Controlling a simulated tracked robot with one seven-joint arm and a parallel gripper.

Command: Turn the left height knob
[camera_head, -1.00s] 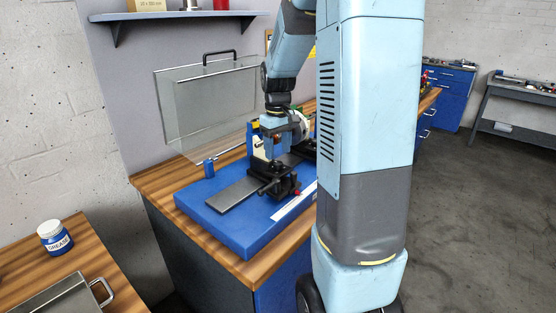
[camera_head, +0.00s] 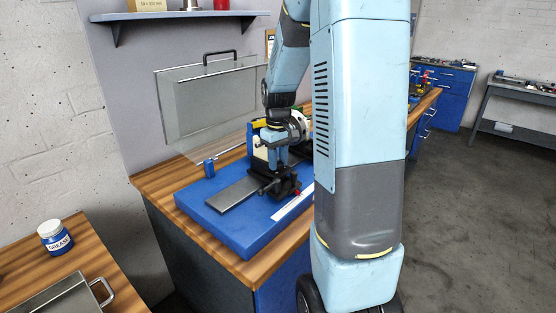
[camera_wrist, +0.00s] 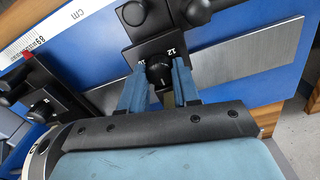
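The left height knob (camera_wrist: 158,72), black and round, tops a black support block with "10" and "12" printed beside it in the wrist view. My gripper (camera_wrist: 160,82) has its two blue fingers on either side of this knob. Their tips come very close to its rim, and I cannot tell whether they press on it. In the head view my gripper (camera_head: 280,157) is down at the black support (camera_head: 284,184) on the blue base (camera_head: 240,229). The knob is hidden there by my gripper.
A second black knob (camera_wrist: 41,108) shows on another support in the wrist view, near a white centimetre scale (camera_wrist: 42,36). A grey flat rail (camera_head: 233,194) runs across the blue base. The rotor (camera_head: 298,126) is close behind my gripper. A clear cover (camera_head: 205,105) stands behind.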

